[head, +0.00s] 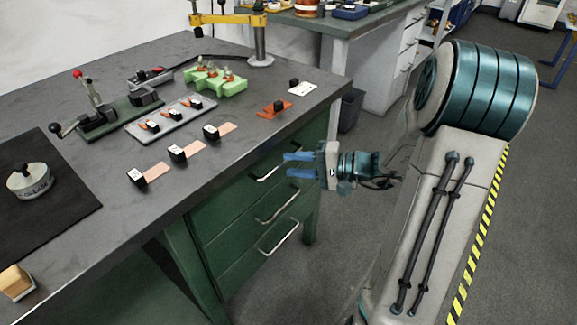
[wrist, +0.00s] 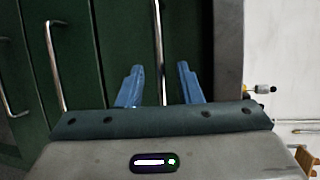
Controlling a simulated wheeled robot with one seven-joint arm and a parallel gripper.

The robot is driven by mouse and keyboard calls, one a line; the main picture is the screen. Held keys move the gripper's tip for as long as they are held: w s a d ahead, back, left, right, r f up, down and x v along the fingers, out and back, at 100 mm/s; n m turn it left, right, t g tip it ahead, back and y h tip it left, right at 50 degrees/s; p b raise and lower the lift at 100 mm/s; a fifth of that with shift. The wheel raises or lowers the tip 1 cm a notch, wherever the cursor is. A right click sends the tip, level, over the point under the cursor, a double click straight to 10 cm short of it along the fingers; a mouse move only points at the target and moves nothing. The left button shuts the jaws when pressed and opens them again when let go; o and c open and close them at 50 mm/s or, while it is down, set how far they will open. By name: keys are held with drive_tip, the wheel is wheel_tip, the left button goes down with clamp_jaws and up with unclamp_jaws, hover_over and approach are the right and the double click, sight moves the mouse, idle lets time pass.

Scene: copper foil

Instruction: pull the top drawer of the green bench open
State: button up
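The green bench (head: 180,235) has a stack of green drawers with silver bar handles. The top drawer (head: 240,185) looks closed, with its handle (head: 265,174) just under the grey top. My gripper (head: 299,165) is at the front of the top drawer, with its blue fingers pointing at it. In the wrist view the fingers (wrist: 158,85) are apart, and the top drawer's handle (wrist: 158,40) runs between them, with a gap on each side. The handles of the lower drawers (wrist: 56,65) show to the left there. I cannot tell how far the fingertips are from the drawer front.
The bench top (head: 200,150) carries copper strips with black blocks, a green fixture (head: 215,82), a lever press (head: 100,105) and a round weight (head: 30,180). A second bench (head: 365,60) and a dark bin (head: 350,108) stand behind. The grey floor before the drawers (head: 310,275) is clear.

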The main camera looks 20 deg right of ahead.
drive_tip(key=shift+x, duration=1.1)
clamp_jaws()
drive_tip(key=shift+d, duration=0.1)
